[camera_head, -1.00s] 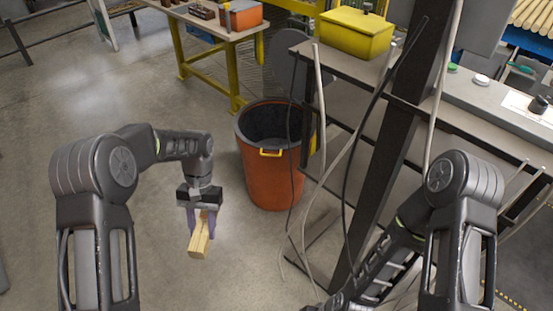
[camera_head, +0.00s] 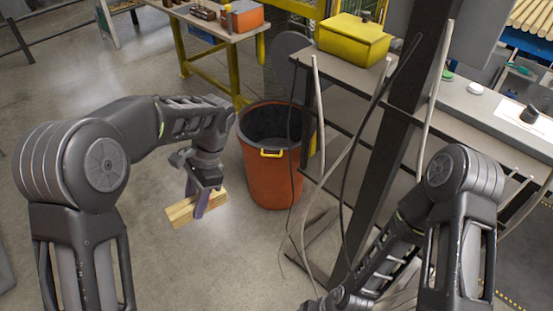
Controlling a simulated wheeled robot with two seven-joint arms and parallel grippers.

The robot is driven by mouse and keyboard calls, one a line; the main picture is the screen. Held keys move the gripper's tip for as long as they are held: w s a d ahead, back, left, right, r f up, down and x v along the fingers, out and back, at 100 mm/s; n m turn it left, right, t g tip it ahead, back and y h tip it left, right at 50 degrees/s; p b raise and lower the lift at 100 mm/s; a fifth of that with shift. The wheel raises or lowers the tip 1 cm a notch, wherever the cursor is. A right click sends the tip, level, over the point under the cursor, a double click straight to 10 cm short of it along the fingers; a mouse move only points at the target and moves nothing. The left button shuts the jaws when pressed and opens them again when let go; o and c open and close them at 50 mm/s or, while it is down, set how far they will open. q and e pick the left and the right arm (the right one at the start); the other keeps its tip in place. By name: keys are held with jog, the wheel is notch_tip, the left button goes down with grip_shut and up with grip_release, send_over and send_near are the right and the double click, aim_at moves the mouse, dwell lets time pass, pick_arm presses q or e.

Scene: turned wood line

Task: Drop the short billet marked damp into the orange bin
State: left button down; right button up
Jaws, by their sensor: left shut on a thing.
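The short billet (camera_head: 181,212) is a pale wooden block. My left gripper (camera_head: 199,207) is shut on it and holds it in the air, to the left of the orange bin. No damp mark can be made out on it at this size. The orange bin (camera_head: 272,182) stands on the floor at the centre, with a dark rim, a dark inside and a yellow handle. Its opening faces up and its floor is not clearly visible. The billet is apart from the bin. My right gripper is not in view; only my right arm shows at the lower right.
A dark shelf bench (camera_head: 345,75) with a yellow box (camera_head: 352,40) on top stands right of the bin. Grey cables and a dark post rise in front of it. A yellow-legged table (camera_head: 207,28) stands behind. The floor left of the bin is clear.

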pick_arm(q)
notch_tip(320, 180, down, 17)
jog(key=n+g+h+b, duration=0.1)
jog(key=n+h+b, duration=0.2)
jog(key=n, duration=0.7)
jog(key=shift+w+r+n+g+h+b, duration=0.2)
jog(key=shift+w+n+g+h+b, duration=0.25)
jog(key=shift+b, duration=0.25)
